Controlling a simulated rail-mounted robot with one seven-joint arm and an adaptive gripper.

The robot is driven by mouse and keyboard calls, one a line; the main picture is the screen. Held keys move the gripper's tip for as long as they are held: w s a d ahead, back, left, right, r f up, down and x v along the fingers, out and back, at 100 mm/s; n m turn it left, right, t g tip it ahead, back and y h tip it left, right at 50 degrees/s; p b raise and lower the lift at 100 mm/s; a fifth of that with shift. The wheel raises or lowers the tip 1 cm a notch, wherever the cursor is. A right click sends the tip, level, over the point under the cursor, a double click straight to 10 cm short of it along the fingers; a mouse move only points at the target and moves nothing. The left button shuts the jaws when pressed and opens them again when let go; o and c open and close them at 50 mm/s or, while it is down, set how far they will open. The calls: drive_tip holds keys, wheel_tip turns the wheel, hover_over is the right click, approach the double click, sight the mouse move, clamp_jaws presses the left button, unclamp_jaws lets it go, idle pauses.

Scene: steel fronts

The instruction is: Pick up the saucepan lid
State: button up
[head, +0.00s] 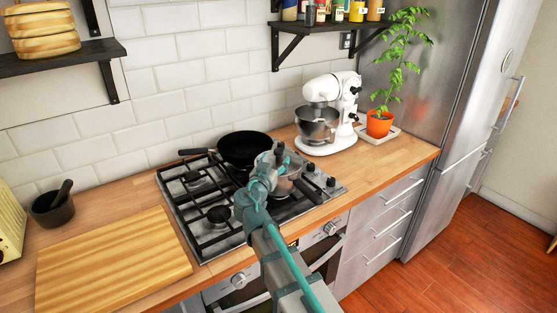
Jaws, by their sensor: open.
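A shiny steel saucepan (291,185) stands on the front right part of the gas hob. Its lid (296,168) shows only in part, because my wrist and gripper cover most of it. My gripper (281,154) is open and over the saucepan, pointing away from me. I cannot tell whether its fingers touch the lid or its knob.
A black frying pan (244,149) sits on the hob (219,236) just behind and left of the saucepan. A white stand mixer (331,111) and a potted plant (380,124) stand to the right. A wooden board (112,262) lies at the left. Shelves hang above.

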sight(277, 156)
drive_tip(key=p+x, duration=0.1)
drive_tip(key=x, duration=0.2)
drive_tip(key=shift+w, duration=0.15)
drive_tip(key=c, duration=1.1)
clamp_jaws()
drive_tip(key=shift+r, duration=0.1)
